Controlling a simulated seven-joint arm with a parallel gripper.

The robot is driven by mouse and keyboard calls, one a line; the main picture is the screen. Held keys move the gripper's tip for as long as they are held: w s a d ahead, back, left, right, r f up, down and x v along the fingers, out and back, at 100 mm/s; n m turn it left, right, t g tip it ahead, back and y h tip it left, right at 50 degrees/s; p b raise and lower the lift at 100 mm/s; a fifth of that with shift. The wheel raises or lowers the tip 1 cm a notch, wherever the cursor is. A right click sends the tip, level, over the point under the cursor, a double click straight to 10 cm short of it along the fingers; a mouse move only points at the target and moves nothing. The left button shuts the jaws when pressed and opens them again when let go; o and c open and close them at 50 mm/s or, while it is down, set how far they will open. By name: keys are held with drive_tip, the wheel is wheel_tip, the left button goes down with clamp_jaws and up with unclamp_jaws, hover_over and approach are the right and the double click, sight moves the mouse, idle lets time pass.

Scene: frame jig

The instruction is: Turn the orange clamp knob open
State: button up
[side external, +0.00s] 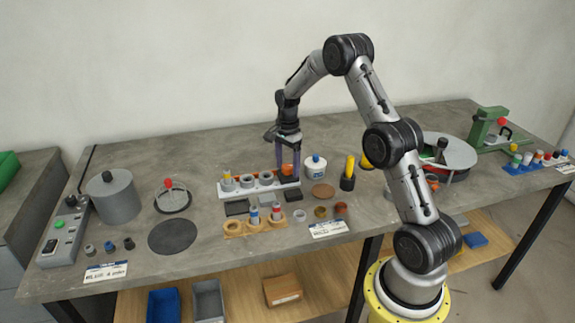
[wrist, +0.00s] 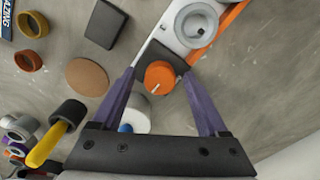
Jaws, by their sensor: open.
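The orange clamp knob (wrist: 160,76) sits at the end of the light grey frame jig in the wrist view. A pale pointer line marks its top. In the side view the knob (side external: 287,170) shows between my fingers at the right end of the jig (side external: 236,192). My gripper (wrist: 165,78) is open, with its purple fingers on either side of the knob. Whether either finger touches the knob cannot be told. In the side view my gripper (side external: 288,172) points straight down over that end of the jig.
A white jar with a blue knob (side external: 316,167) stands close to the right of the gripper. A yellow-handled tool (side external: 348,174) stands further right. A brown disc (side external: 323,190) and a black block (side external: 294,195) lie in front. The bench behind the jig is clear.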

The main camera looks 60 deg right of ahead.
clamp_jaws()
drive_tip(key=shift+n, duration=0.3)
drive_tip(key=n, duration=0.3)
drive_tip(key=shift+n, duration=0.4)
drive_tip(key=n, duration=0.9)
drive_tip(key=shift+n, duration=2.2)
